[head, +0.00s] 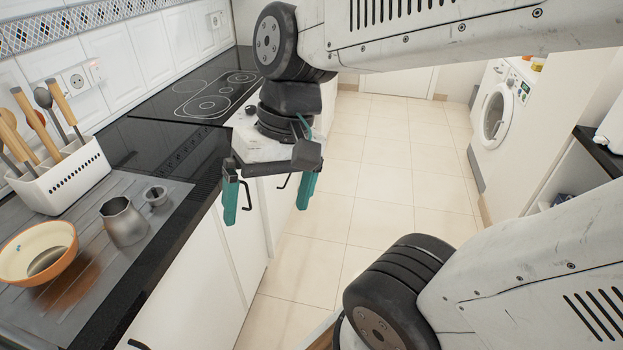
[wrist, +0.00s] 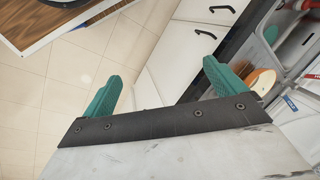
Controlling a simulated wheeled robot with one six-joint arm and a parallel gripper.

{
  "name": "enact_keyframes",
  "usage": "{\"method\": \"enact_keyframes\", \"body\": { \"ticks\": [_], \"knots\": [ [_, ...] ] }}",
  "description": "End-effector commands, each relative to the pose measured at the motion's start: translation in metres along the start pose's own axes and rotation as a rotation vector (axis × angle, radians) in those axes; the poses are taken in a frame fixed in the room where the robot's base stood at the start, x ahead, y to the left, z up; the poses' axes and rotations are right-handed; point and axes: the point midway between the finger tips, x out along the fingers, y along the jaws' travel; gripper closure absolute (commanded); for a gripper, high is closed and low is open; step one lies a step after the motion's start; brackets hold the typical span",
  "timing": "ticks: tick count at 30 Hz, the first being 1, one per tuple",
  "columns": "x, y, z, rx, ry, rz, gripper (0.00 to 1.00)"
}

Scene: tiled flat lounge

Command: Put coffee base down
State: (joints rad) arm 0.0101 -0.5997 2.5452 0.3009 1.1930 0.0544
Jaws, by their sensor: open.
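An open-topped metal pot (head: 123,222), which looks like a coffee maker part, stands upright on the grey sink drainer (head: 85,245). A smaller metal cup-like piece (head: 156,194) stands just behind it to the right. I cannot tell for sure which of the two is the coffee base. My gripper (head: 267,205) is open and empty, its green fingers wide apart. It hangs over the counter's front edge and the floor, to the right of both pieces and touching neither. In the wrist view my gripper (wrist: 160,75) has nothing between its fingers.
An orange bowl (head: 38,252) stands left of the pot; it also shows in the wrist view (wrist: 262,82). A white utensil holder (head: 62,180) stands behind. The black hob (head: 205,98) is clear. A washing machine (head: 497,112) is at right; the tiled floor between is free.

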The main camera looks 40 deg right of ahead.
Motion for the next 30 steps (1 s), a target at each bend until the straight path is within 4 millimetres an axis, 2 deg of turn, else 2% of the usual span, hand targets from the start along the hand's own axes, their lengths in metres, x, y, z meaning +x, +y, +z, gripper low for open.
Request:
{"method": "enact_keyframes", "body": {
  "ticks": [3,6,9,30],
  "knots": [
    [-0.019,0.03,0.011,-0.119,0.076,0.155,0.04],
    [-0.028,0.046,0.015,-0.169,0.107,0.236,0.04],
    [-0.032,0.052,0.017,-0.189,0.118,0.272,0.04],
    [-0.032,0.052,0.017,-0.189,0.117,0.273,0.04]
  ]
}}
